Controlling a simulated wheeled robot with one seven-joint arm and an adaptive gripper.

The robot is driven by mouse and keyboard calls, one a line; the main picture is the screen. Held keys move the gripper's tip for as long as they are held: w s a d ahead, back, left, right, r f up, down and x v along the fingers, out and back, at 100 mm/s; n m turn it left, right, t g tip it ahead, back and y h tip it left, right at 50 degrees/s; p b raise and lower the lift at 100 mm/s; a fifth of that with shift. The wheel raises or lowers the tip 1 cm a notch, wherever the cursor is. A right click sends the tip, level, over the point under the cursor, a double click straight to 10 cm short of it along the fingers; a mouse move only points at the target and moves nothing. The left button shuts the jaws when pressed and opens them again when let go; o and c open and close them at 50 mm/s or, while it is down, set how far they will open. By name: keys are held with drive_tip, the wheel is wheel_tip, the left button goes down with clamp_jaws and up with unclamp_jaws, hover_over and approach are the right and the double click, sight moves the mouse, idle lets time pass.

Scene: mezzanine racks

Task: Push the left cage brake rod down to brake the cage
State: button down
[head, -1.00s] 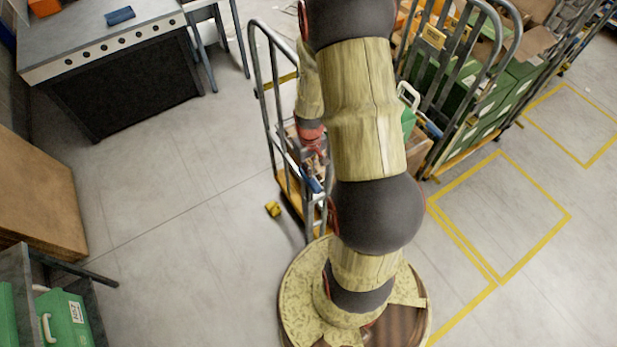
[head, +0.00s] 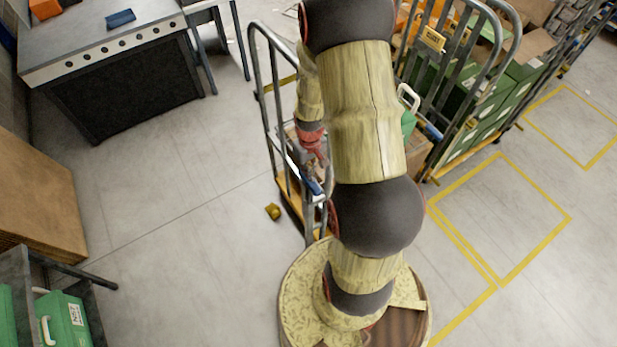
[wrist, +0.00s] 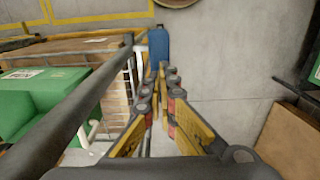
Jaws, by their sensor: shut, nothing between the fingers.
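The left cage (head: 262,98) is a grey tube frame on a yellow-edged base, partly hidden behind my arm. A blue-gripped rod (head: 314,187), which looks like its brake rod, slants at the cage's near side. My gripper (head: 318,174) points down beside it, small and partly hidden in the head view. In the wrist view my gripper (wrist: 163,72) has its fingers converged at the tips, with nothing held. The blue grip (wrist: 158,44) shows just beyond the fingertips; I cannot tell whether they touch.
A grey cage tube (wrist: 85,112) runs close along the left of the wrist view, with a green box (wrist: 38,108) behind it. A second cage (head: 480,105) stands at right. Floor to the left is clear.

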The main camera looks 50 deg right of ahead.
sight(309, 183)
drive_tip(key=shift+f, duration=0.2)
drive_tip(key=shift+f+b, duration=2.9)
drive_tip(key=shift+f, duration=0.7)
drive_tip(key=shift+r+p, duration=2.4)
drive_tip(key=shift+r, duration=1.3)
drive_tip(key=shift+f, duration=0.1)
drive_tip(key=shift+s+a+m, duration=0.2)
drive_tip(key=shift+s+m, duration=0.1)
drive_tip(key=s+a+r+n+t+b, duration=0.1)
drive_tip(key=s+a+r+t+b, duration=0.1)
drive_tip(key=a+b, duration=0.5)
drive_tip(key=s+a+r+n+t+b, duration=0.1)
drive_tip(key=a+r+b, duration=0.3)
drive_tip(key=a+b, duration=0.4)
drive_tip(key=s+a+r+n+t+b, duration=0.1)
drive_tip(key=s+a+r+t+b, duration=0.1)
drive_tip(key=s+a+r+b, duration=0.2)
drive_tip(key=a+b, duration=0.3)
drive_tip(key=b, duration=0.3)
drive_tip(key=shift+a+t+b, duration=0.15)
drive_tip(key=shift+t+b, duration=0.15)
